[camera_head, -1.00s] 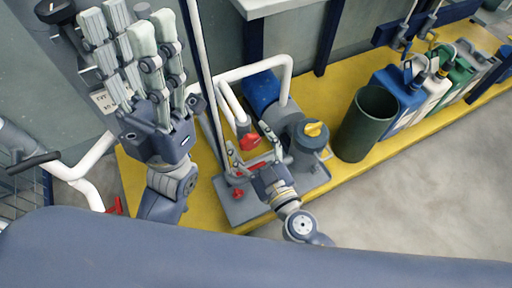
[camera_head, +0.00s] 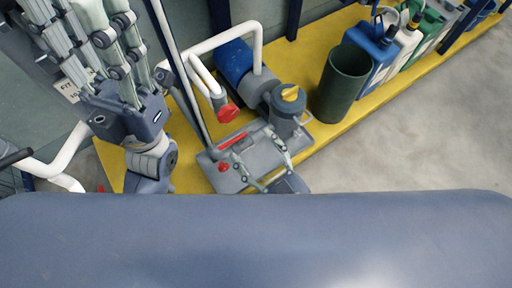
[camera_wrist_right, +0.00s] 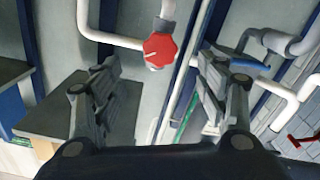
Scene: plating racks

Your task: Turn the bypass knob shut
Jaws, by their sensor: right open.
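A red knob (camera_head: 229,113) sits at the lower end of a white pipe beside the pump; I take it for the bypass knob. In the right wrist view the red knob (camera_wrist_right: 160,50) shows a pale mark on its face, ahead of and between my fingers. My right gripper (camera_head: 257,153) is open and empty, below and right of the knob and apart from it. In the wrist view, its fingers (camera_wrist_right: 157,80) are spread wide. My left gripper (camera_head: 88,35) is at the upper left, its fingers apart, tips cut off by the frame edge.
A smaller red knob (camera_head: 223,168) is on the grey base plate (camera_head: 228,182). A yellow knob (camera_head: 291,94) tops the grey housing right of the pump. A dark green bin (camera_head: 341,85) and several jugs stand farther right. A grey upright post passes left of the red knob.

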